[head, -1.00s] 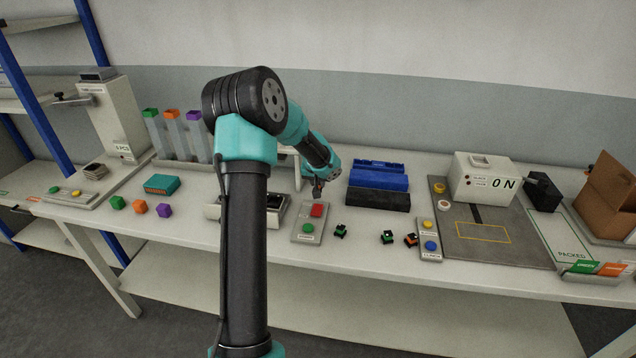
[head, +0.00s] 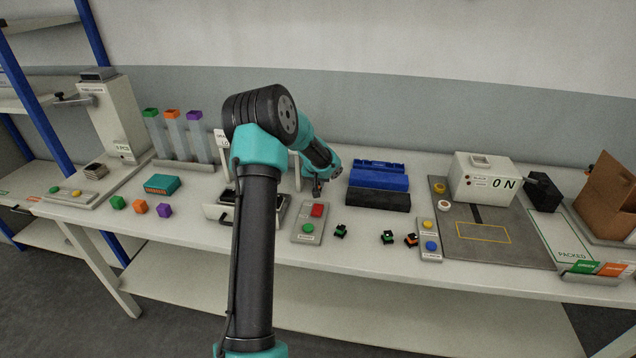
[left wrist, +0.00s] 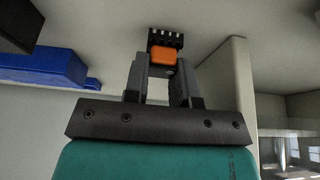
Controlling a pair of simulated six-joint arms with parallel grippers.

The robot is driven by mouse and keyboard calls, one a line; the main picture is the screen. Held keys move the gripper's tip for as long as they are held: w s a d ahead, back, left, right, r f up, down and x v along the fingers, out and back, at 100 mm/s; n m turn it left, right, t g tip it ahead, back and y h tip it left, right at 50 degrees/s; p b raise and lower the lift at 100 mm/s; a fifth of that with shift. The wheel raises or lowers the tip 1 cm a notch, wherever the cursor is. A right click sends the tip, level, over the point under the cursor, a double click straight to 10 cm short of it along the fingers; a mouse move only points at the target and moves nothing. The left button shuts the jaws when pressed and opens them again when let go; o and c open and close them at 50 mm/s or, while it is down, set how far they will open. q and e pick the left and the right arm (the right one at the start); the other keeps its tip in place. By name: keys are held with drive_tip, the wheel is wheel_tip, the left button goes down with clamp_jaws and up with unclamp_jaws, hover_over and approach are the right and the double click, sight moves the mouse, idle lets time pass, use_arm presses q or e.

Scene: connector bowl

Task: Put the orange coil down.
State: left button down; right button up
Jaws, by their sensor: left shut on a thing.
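The coil is too small to make out at the fingertips in the head view. Another small orange-and-black piece (head: 411,240) lies on the table to the right. My right gripper is not in view.
The button panel (head: 300,229) lies just in front of the gripper. Blue and black boxes (head: 379,179) stand to its right. Small green-and-black pieces (head: 341,231) lie on the table. A grey mat (head: 485,257) lies farther right. My left arm hides part of a holder (head: 213,212).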

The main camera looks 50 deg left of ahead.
use_arm(q)
drive_tip(key=shift+f, duration=0.3)
drive_tip(key=c, duration=0.9)
unclamp_jaws()
drive_tip(key=shift+c, duration=0.2)
drive_tip(key=v, duration=1.2)
drive_tip(key=shift+r, duration=0.1)
drive_tip(key=shift+o, duration=0.5)
